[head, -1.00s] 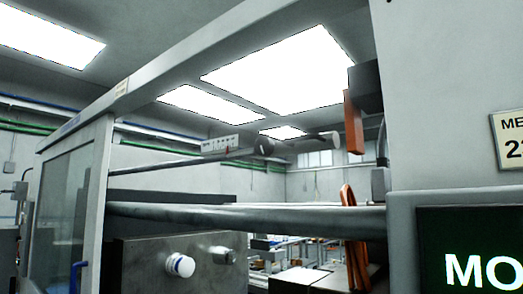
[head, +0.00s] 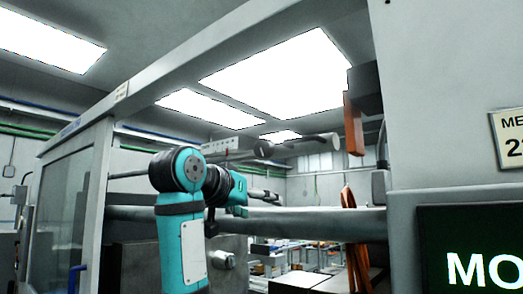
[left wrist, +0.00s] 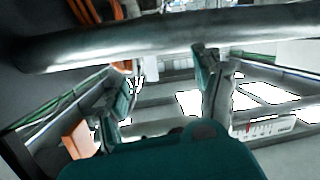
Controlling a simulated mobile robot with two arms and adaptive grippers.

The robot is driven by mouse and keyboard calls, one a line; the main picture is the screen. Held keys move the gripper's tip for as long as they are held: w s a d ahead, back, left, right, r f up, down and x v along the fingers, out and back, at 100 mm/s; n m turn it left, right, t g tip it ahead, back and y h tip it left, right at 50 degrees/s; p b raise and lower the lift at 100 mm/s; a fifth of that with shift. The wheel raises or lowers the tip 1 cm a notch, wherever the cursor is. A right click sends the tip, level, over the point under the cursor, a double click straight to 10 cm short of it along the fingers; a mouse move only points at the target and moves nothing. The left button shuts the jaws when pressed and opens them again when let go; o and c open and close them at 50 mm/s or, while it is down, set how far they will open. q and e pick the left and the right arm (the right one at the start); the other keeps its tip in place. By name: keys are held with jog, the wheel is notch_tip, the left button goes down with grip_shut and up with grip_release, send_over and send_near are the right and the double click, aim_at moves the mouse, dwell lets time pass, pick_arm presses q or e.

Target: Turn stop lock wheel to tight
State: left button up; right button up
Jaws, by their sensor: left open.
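A dark round wheel (head: 264,148) sits at the right end of a grey scale-marked housing (head: 230,146) on the upper rail; I take it to be the stop lock wheel, but no label is readable. My left gripper (head: 270,197) is below and slightly right of that wheel, apart from it, pointing right above the thick grey bar. In the left wrist view its two fingers (left wrist: 165,72) are spread with nothing between them. The scale-marked housing shows there at the lower right (left wrist: 258,130). My right gripper is not in view.
The thick horizontal grey bar (head: 320,221) runs just below the gripper and crosses the top of the left wrist view (left wrist: 130,45). A grey cylinder (head: 320,138) extends right of the wheel.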

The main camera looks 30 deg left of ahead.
pick_arm(q)
jog(key=s+a+r+t, duration=0.2)
jog(key=s+r, duration=1)
jog(key=s, duration=0.1)
jog(key=p, duration=1)
send_near(261, 149)
jog(key=shift+h, duration=0.4)
jog(key=w+p, duration=0.4)
jog(key=w, duration=0.4)
jog(key=shift+w, duration=0.25)
jog(key=shift+w+f, duration=0.1)
jog(key=shift+w, duration=0.6)
jog(key=c, duration=1.1)
